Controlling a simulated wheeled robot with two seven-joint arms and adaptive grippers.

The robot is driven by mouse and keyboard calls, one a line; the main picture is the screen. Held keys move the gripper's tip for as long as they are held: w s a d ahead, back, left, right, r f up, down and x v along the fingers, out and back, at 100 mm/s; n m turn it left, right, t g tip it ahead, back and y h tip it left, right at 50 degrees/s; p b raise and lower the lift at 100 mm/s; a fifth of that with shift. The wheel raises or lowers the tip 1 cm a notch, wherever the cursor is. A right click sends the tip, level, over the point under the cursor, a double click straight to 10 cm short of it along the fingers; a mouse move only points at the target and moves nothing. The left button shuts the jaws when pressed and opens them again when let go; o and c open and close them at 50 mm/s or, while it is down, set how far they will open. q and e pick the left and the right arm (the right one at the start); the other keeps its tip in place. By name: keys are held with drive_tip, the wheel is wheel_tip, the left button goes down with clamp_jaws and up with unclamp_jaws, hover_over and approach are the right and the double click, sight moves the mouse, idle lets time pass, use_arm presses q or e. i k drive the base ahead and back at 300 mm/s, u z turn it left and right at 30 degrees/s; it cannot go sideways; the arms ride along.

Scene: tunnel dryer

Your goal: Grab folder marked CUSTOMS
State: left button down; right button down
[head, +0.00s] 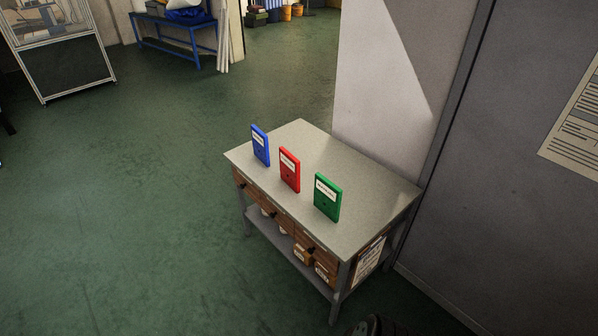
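Three folders stand upright in a row on a grey table (350,187), with gaps between them. The blue folder (261,151) is at the left and farthest back. The red folder (290,172) is in the middle. The green folder (327,203) is at the right and nearest. Each has a white label with dark lettering near its top, too small to read, so I cannot tell which is marked CUSTOMS. Neither of my grippers shows in the head view.
Wooden drawers (280,219) and a lower shelf with small boxes are under the tabletop. A grey wall or cabinet (510,200) stands close on the right. The green floor (130,200) to the left is clear. A blue bench (180,45) stands far back.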

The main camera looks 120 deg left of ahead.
sight(290, 166)
drive_tip(key=u, duration=3.95)
drive_tip(key=k, duration=0.55)
drive_tip(key=u, duration=1.05)
drive_tip(key=i, duration=1.25)
drive_tip(key=u, duration=0.45)
drive_tip(key=i, duration=1.15)
drive_tip(key=z, duration=1.25)
drive_tip(key=i, duration=0.85)
drive_tip(key=z, duration=0.85)
